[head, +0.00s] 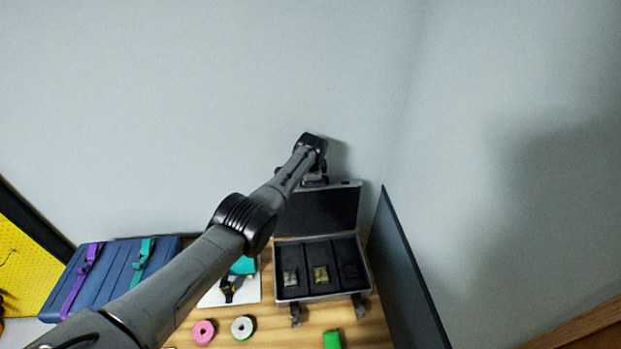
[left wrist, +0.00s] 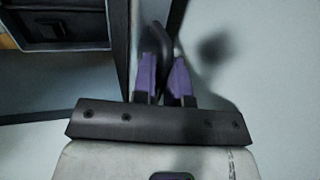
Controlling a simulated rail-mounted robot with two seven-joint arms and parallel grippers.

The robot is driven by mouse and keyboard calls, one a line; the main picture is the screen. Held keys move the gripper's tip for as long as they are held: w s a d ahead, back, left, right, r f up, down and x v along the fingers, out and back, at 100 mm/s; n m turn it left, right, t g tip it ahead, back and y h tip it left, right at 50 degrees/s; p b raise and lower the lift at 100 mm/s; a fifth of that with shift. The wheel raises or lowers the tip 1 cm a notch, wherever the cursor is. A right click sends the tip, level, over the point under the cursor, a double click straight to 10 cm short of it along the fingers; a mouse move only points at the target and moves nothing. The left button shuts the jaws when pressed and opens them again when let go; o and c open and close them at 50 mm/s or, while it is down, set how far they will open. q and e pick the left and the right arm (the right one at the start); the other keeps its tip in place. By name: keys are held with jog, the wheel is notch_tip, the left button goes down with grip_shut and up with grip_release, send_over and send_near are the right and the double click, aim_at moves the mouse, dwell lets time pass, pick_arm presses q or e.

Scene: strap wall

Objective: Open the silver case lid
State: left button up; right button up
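The silver case (head: 320,296) stands on the wooden table with its lid (head: 335,207) raised and leaning back near the wall. My left arm reaches across the picture, and my left gripper (head: 315,178) is at the lid's top edge. In the left wrist view, its purple-padded fingers (left wrist: 166,80) are a small gap apart beside the dark lid edge (left wrist: 119,45). A dark curved piece shows at the fingertips; whether they grip it is unclear. My right gripper is not in view.
Two open latches (head: 296,315) hang at the case front. A dark panel (head: 408,270) stands close on the right.

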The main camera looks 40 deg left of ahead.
pick_arm(q)
jog(key=o, duration=0.4)
jog(key=shift+s+r+p, duration=0.1)
jog(key=shift+r+p, duration=0.4)
jog(key=shift+r, duration=0.15)
jog(key=p+v, duration=0.1)
jog(key=v, duration=0.3)
jog(key=shift+s+d+r, duration=0.1)
jog(key=shift+d+r, duration=0.05)
jog(key=shift+r, duration=0.2)
jog(key=v, duration=0.7)
jog(key=shift+s+d+r+b, duration=0.1)
jog(key=shift+r+b, duration=0.2)
jog(key=shift+r, duration=0.05)
